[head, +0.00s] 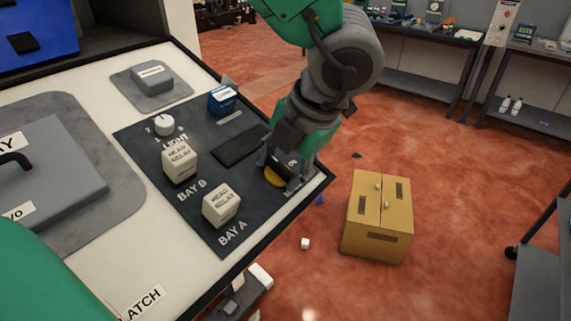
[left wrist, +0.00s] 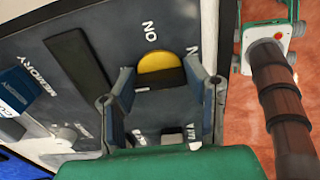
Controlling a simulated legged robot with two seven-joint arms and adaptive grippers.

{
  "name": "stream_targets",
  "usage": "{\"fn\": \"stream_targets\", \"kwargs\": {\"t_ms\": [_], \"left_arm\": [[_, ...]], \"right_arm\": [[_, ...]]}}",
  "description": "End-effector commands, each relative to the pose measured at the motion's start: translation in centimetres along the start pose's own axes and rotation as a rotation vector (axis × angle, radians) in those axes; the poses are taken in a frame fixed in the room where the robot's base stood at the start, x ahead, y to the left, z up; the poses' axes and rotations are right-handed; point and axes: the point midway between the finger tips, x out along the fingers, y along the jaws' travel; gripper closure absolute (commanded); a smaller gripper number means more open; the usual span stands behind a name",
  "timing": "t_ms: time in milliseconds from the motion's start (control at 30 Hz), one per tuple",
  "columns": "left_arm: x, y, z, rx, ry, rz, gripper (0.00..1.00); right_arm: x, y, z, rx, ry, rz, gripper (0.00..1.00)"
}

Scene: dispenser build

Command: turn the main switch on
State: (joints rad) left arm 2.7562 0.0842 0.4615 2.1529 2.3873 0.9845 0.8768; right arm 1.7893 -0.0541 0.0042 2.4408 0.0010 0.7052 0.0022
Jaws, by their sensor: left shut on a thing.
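The main switch (head: 273,179) is at the right edge of the dark panel, with a yellow disc showing. In the left wrist view its yellow disc (left wrist: 160,66) shows between my fingers, with "ON" lettering above it and a dark part across its lower side. My left gripper (head: 283,172) reaches down onto the switch from above; in the left wrist view its fingers (left wrist: 163,84) stand on both sides of the switch, shut on it. The fingers and arm hide much of the switch in the head view, so its exact setting is unclear. My right gripper is not in view.
The panel also bears a light knob (head: 165,126), a blue memory block (head: 222,100), and two head relays, one in Bay B (head: 180,165) and one in Bay A (head: 221,206).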

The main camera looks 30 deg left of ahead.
Motion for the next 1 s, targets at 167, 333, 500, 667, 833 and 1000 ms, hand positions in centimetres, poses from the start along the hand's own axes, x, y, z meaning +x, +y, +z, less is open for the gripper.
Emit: {"fn": "stream_targets", "kwargs": {"t_ms": [167, 333, 500, 667, 833, 1000], "left_arm": [[-0.3, -0.3, 0.0, 0.016, -0.007, -0.012, 0.88], [-0.5, -0.2, 0.0, 0.074, -0.005, -0.012, 0.88], [-0.8, -0.1, 0.0, 0.187, -0.006, -0.012, 0.88], [-0.8, -0.1, 0.0, 0.329, -0.008, -0.013, 0.88], [-0.7, -0.2, 0.1, 0.490, -0.011, -0.011, 0.88], [-0.5, -0.2, 0.2, 0.650, -0.015, -0.008, 0.88]], "right_arm": [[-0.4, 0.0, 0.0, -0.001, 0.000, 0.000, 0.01], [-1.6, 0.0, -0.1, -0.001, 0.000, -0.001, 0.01], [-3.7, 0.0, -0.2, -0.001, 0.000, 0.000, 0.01], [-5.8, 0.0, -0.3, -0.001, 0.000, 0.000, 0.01], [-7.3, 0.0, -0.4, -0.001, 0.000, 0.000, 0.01], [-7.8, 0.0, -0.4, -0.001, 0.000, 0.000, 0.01]]}}
